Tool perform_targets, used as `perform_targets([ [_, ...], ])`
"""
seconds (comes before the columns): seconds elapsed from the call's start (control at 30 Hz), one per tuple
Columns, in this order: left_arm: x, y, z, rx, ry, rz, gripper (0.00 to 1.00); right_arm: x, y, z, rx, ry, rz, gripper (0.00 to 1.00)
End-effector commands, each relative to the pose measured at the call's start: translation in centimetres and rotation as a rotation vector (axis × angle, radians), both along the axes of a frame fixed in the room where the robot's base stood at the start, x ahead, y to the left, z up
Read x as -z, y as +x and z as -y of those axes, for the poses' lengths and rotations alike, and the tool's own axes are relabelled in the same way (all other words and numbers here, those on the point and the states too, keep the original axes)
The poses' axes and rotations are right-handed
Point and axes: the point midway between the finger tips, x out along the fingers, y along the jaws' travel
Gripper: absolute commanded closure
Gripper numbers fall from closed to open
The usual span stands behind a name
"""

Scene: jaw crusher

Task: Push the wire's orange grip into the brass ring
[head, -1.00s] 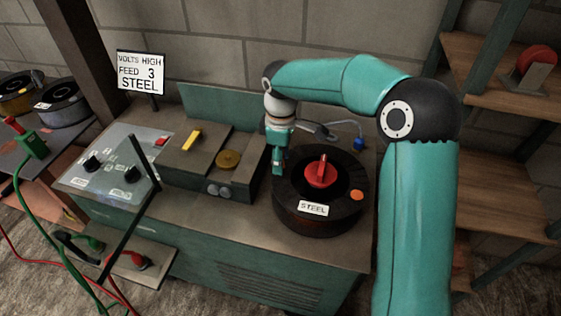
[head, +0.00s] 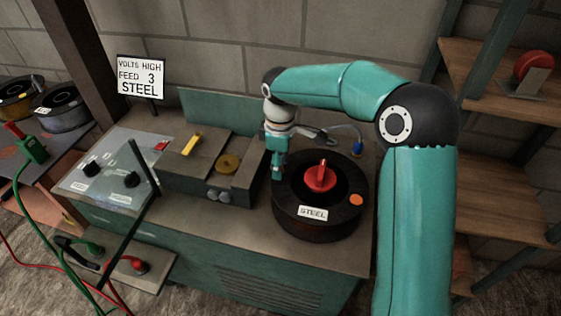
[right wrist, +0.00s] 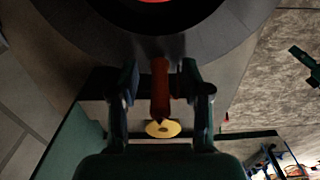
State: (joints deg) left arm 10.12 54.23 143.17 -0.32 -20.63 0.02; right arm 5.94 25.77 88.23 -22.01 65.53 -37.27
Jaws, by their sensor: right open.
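The orange grip (right wrist: 160,88) shows in the right wrist view as a short upright bar between the two fingers of my right gripper (right wrist: 163,95). The fingers stand open, with a gap on each side of the grip. The brass ring (right wrist: 163,128) is a yellow disc just below the grip in that view. My right gripper (head: 278,172) points down between that box and the black STEEL spool (head: 318,228). The grip cannot be made out in the head view. My left gripper is out of view.
The spool has a red knob (head: 320,176) and stands close to the right of my gripper. A yellow lever (head: 192,144) lies on the feeder box. Shelves (head: 500,170) stand at right.

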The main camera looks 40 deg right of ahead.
Motion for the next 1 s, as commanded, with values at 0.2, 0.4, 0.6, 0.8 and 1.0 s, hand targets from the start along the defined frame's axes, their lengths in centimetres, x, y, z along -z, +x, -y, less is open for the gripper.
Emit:
perform_targets([
  [0.2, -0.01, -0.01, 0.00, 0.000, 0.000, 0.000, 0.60, 0.00, 0.02, -0.03, -0.001, 0.000, 0.000, 0.52],
  [0.4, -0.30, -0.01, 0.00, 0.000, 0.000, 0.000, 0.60, -0.06, 0.03, -0.05, -0.001, 0.000, 0.000, 0.52],
  [0.6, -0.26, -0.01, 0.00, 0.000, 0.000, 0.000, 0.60, 0.01, 0.03, -0.05, -0.001, 0.000, 0.000, 0.52],
  [0.8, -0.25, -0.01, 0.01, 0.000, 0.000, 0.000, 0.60, 0.01, 0.04, -0.06, -0.001, 0.000, 0.000, 0.82],
  [1.0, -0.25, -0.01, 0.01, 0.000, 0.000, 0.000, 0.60, 0.00, 0.05, -0.07, -0.001, 0.000, 0.000, 1.00],
])
